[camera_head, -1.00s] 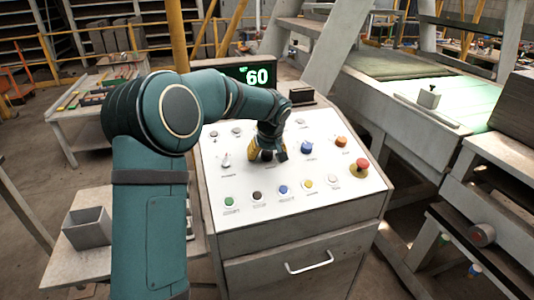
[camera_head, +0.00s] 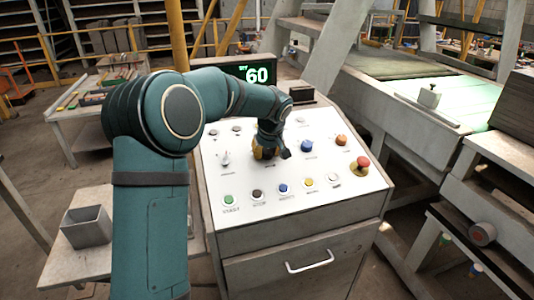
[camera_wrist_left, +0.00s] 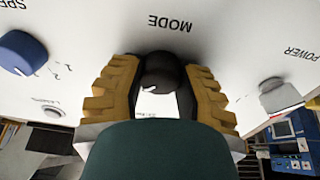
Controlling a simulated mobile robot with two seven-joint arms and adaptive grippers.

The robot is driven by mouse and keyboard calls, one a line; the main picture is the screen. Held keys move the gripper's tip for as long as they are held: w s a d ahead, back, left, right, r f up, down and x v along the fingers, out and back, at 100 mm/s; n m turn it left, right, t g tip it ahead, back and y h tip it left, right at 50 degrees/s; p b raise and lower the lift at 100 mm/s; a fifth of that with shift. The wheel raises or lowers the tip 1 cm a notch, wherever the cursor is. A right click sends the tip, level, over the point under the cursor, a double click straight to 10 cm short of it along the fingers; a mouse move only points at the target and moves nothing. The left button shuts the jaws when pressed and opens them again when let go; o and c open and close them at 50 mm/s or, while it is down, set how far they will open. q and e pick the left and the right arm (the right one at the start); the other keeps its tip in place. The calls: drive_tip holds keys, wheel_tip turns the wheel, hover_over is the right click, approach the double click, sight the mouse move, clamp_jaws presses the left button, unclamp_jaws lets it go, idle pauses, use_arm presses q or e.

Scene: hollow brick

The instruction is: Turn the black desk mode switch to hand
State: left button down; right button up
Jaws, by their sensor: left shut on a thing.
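The black mode switch (camera_wrist_left: 163,70) is a round dark knob under the upside-down "MODE" label in the left wrist view. A small white mark shows on its lower left. My left gripper (camera_head: 265,153) is over the white desk panel (camera_head: 305,182), with its yellow fingers down at the surface. In the left wrist view the gripper (camera_wrist_left: 162,82) has one finger on each side of the knob and is shut on it. In the head view the wrist and fingers hide the switch. Its position labels cannot be read. My right gripper is not in view.
A blue knob (camera_head: 306,147) is right of the gripper and a grey power switch (camera_head: 224,159) is left. A red emergency button (camera_head: 361,163) stands up at the right. Several push buttons line the front.

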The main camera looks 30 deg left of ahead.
use_arm(q)
drive_tip(key=shift+f+n+b, duration=0.2)
drive_tip(key=shift+n+b, duration=0.8)
drive_tip(key=shift+n, duration=0.2)
drive_tip(key=shift+n+b, duration=0.5)
drive_tip(key=shift+n, duration=0.4)
drive_tip(key=shift+n+g+b, duration=0.4)
drive_tip(key=shift+n+b, duration=0.05)
drive_tip(key=shift+n, duration=0.75)
drive_tip(key=shift+s+r+n+b, duration=0.1)
drive_tip(key=shift+n+b, duration=0.2)
drive_tip(key=shift+n, duration=0.9)
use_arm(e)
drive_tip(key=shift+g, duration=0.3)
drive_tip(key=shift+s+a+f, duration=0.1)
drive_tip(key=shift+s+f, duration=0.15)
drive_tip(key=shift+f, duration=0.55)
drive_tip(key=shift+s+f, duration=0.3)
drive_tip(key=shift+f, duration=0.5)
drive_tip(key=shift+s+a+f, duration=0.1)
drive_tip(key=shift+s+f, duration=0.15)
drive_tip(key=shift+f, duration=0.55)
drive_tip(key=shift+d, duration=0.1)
use_arm(q)
drive_tip(key=c, duration=0.5)
unclamp_jaws()
drive_tip(key=shift+c, duration=0.2)
drive_tip(key=shift+r, duration=0.1)
